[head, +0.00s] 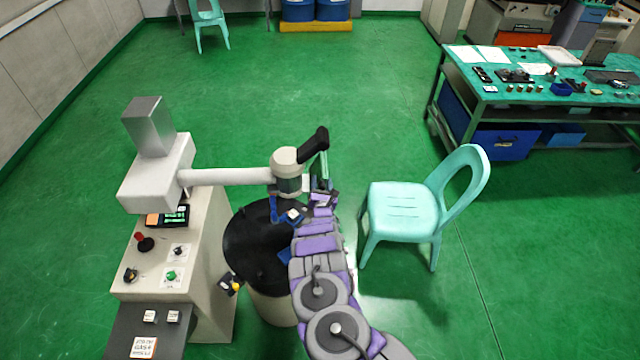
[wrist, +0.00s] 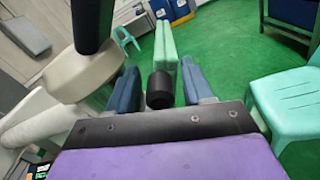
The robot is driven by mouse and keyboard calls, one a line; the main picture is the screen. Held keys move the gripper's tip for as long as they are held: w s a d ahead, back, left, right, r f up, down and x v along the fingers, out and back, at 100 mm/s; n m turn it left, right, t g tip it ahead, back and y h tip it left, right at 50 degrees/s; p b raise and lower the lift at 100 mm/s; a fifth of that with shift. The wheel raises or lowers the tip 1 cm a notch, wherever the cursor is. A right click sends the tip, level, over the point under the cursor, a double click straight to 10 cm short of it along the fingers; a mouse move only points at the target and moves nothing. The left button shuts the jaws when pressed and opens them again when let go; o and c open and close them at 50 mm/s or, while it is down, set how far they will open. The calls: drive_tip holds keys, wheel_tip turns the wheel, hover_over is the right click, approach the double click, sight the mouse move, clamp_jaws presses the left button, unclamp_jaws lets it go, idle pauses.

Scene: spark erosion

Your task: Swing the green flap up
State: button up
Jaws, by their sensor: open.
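The green flap (head: 324,163) is a narrow pale green strip beside the cylindrical machine head (head: 287,160), below a black handle (head: 317,140). In the wrist view the flap (wrist: 165,42) stands upright ahead of my gripper, with a black round knob (wrist: 160,88) at its lower end. My gripper (wrist: 159,72) is open, one blue finger on each side of the knob and the flap's lower part. I cannot tell whether either finger touches them. In the head view my gripper (head: 319,184) is just below the flap, and the arm partly hides that area.
The white machine arm (head: 228,176) extends from the control console (head: 180,260) on the left. A black-topped drum (head: 250,245) stands under the head. A pale green chair (head: 405,205) is close on the right. A workbench (head: 545,75) stands at the back right, with open green floor between.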

drive_tip(key=s, duration=1.7)
drive_tip(key=shift+s+d, duration=0.1)
